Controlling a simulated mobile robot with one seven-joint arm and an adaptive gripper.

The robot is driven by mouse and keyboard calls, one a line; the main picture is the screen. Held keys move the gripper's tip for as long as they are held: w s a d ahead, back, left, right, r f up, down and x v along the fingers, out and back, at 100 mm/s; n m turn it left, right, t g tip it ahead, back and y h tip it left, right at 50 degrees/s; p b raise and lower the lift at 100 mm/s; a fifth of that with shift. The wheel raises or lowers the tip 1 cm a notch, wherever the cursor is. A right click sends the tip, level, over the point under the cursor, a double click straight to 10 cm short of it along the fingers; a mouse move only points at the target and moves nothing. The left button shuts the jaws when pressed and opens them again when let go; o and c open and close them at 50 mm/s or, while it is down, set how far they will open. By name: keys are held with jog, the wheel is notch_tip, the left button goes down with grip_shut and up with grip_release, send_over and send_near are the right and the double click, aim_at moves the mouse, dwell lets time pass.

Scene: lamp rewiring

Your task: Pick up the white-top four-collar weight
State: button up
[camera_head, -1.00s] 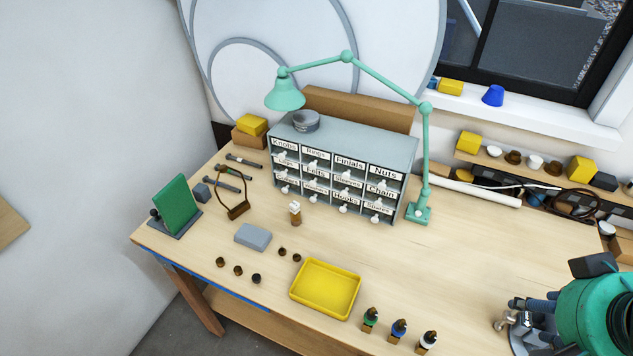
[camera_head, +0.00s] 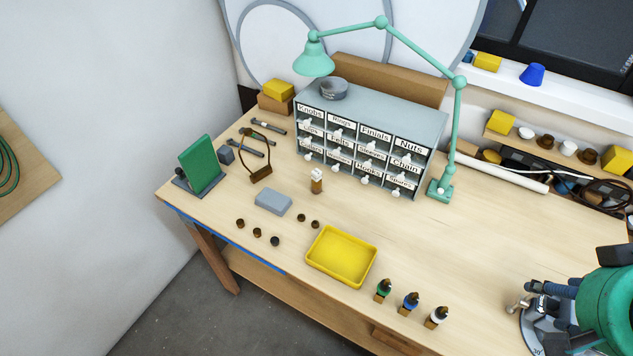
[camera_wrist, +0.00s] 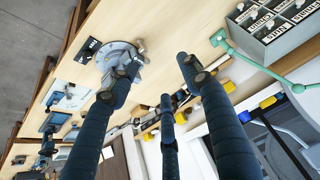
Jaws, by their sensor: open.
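A small upright piece with a white top and brown body (camera_head: 317,181) stands on the workbench in front of the drawer cabinet in the head view. It best fits the white-top weight, but it is too small to count collars. I cannot make it out in the wrist view. My gripper (camera_wrist: 160,66) shows in the wrist view with its dark blue fingers spread apart and nothing between the tips. It is over the machine end of the bench, away from the white-top piece.
The yellow tray (camera_head: 341,257), grey block (camera_head: 273,202) and several small dark pieces lie near the white-top piece. The drawer cabinet (camera_head: 372,125) and green lamp (camera_head: 455,130) stand behind. Three dark-capped bottles (camera_head: 410,302) line the front edge. The bench between cabinet and machine (camera_head: 600,300) is clear.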

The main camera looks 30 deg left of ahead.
jog(key=w+a+r+n+g+p, duration=0.1)
jog(key=w+a+r+n+p, duration=0.25)
jog(key=w+a+n, duration=0.75)
jog(key=w+a+n+g+y+p, duration=0.1)
jog(key=w+a+n, duration=0.1)
jog(key=w+a, duration=0.55)
jog(key=n+g+h+p, duration=0.1)
jog(key=n+g+p, duration=0.45)
jog(key=n, duration=1.45)
send_over(316, 171)
jog(key=p, duration=0.1)
jog(key=shift+t, duration=0.95)
jog(key=f, duration=2.3)
jog(key=shift+d+f, duration=0.25)
jog(key=shift+d, duration=0.05)
jog(key=shift+a+f, duration=0.25)
jog(key=shift+s, duration=0.1)
